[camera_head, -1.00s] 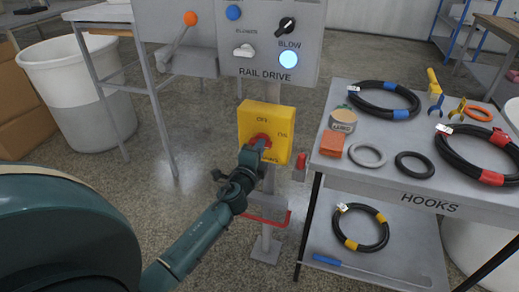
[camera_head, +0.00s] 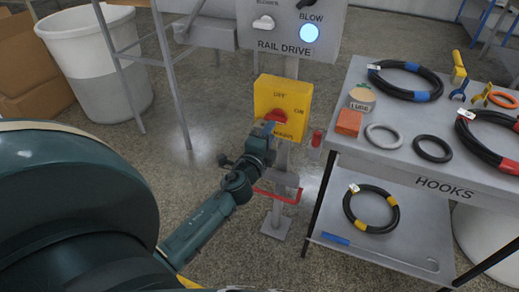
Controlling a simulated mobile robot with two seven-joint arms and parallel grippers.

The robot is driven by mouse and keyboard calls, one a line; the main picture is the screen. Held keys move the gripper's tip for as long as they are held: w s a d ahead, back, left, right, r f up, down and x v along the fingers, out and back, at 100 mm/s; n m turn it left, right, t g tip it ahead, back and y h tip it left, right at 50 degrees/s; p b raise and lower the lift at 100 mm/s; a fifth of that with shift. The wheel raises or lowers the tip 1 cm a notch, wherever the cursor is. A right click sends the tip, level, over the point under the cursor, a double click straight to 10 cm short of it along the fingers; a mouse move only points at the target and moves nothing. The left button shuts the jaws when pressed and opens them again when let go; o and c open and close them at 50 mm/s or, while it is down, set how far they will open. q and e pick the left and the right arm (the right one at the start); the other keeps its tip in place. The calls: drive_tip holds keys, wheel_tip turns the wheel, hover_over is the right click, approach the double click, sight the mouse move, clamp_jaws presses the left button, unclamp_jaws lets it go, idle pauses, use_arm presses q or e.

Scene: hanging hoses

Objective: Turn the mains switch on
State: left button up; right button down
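The mains switch is a yellow box (camera_head: 291,97) with a red rotary knob (camera_head: 277,114), mounted on a grey post below the rail drive panel. OFF is printed above the knob and ON to its right. My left gripper (camera_head: 266,130) is at the lower left of the knob, its tips close to or at it. Whether the fingers grip the knob, and how far they are apart, I cannot tell. The knob's exact angle is partly hidden by the gripper. My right gripper is not in view.
The rail drive panel (camera_head: 297,30) with a lit blue button stands above the switch. A red padlock-like piece (camera_head: 317,138) hangs right of the box. The hooks table (camera_head: 455,168) with hoses is close on the right. A white bin (camera_head: 95,60) stands at the left.

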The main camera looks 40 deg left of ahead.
use_arm(q)
drive_tip(key=v, duration=0.8)
drive_tip(key=shift+b, duration=0.4)
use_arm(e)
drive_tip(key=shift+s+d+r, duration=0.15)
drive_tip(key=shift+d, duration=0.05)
use_arm(q)
drive_tip(key=shift+s+d, duration=0.1)
drive_tip(key=shift+s, duration=0.05)
